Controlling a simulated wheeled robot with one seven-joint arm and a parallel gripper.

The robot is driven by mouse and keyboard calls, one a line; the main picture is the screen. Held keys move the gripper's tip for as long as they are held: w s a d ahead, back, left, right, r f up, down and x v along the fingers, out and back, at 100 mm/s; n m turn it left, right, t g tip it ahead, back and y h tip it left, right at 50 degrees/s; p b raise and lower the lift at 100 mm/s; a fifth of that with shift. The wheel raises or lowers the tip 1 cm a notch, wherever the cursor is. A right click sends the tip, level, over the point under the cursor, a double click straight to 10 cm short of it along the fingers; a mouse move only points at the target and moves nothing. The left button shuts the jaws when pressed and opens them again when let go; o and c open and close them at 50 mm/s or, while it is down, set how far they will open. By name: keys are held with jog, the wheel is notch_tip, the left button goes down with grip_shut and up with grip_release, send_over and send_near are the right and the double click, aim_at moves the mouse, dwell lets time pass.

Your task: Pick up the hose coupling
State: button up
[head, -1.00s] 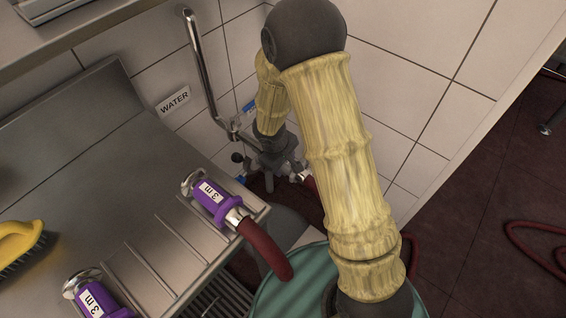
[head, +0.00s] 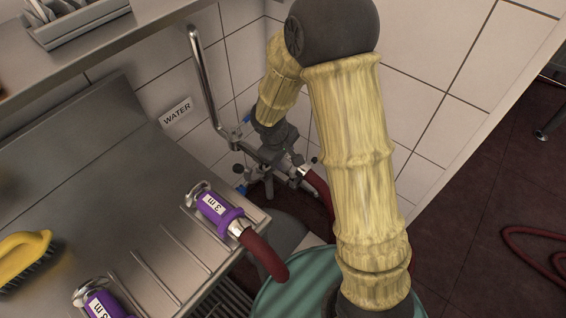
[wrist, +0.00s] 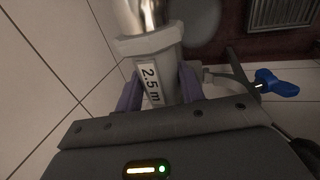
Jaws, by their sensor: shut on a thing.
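My gripper (wrist: 158,90) is shut on a pale grey hose coupling (wrist: 151,50) with a "2.5 m" label, in the wrist view. One finger presses on each side of its body, and its metal end points away from the palm. In the head view my gripper (head: 272,158) is low by the tiled wall, right of the drainboard. The held coupling is mostly hidden there, with a dark red hose (head: 318,184) by the gripper. Two purple couplings labelled "3 m" lie on the drainboard, one near its right corner (head: 214,208) and one at the front (head: 100,305).
A chrome pipe (head: 204,75) runs down the wall beside the WATER sign (head: 176,112). A blue valve handle (wrist: 276,84) is right of the gripper. A green drum (head: 300,292) stands below my arm. A yellow brush (head: 22,255) lies at left. Red hose (head: 535,250) lies on the floor.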

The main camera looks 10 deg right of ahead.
jog(key=shift+r, duration=1.3)
jog(key=p, duration=0.1)
jog(key=r+p, duration=0.1)
jog(key=p, duration=0.1)
jog(key=shift+w+d+r, duration=0.15)
jog(key=shift+r, duration=0.15)
jog(key=w+d+r+m+g+p, duration=0.1)
jog(key=d+r+m+p, duration=0.3)
jog(key=r+p, duration=0.5)
jog(key=d+r+m+g+p, duration=0.1)
jog(key=d+r+m+p, duration=0.4)
jog(key=p, duration=2)
notch_tip(320, 180, up, 4)
jog(key=shift+w+d+r+h, duration=0.15)
jog(key=shift+w+d+h, duration=0.25)
